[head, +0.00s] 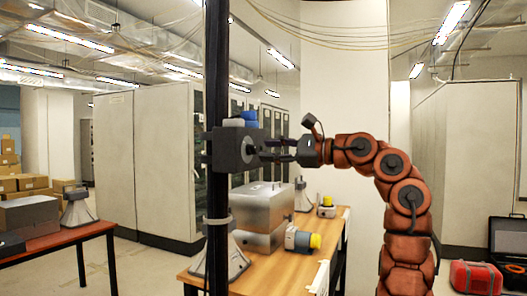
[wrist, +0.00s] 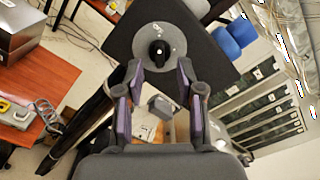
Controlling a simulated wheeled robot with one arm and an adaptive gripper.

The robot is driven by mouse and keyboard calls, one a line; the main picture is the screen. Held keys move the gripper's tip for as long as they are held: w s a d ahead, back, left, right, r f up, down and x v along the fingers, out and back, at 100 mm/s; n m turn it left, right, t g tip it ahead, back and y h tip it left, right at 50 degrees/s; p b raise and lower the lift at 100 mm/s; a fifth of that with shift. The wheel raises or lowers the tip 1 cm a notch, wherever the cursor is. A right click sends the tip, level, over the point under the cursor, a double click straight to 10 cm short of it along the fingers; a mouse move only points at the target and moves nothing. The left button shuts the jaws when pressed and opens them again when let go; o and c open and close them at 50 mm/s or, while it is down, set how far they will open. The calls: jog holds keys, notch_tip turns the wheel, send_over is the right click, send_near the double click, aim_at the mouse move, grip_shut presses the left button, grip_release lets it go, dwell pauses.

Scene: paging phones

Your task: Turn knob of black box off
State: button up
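The black box (head: 232,140) is fixed to a dark vertical pole (head: 217,60). In the wrist view the box (wrist: 190,25) fills the top middle, tilted. Its black knob (wrist: 158,53) sits on a round grey dial plate (wrist: 177,42) with small white markings too small to read. My gripper (head: 268,150) points left at the box face in the head view, with its tips close to the knob. In the wrist view my gripper (wrist: 159,72) is open, one finger on each side just short of the knob. I cannot tell whether either finger touches it.
Blue parts (wrist: 233,38) stick out by the box. A red-brown table (head: 60,243) stands left. A red case (head: 475,277) lies on the floor at right.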

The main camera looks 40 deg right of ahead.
jog(key=v, duration=0.9)
jog(key=shift+s+d, duration=0.1)
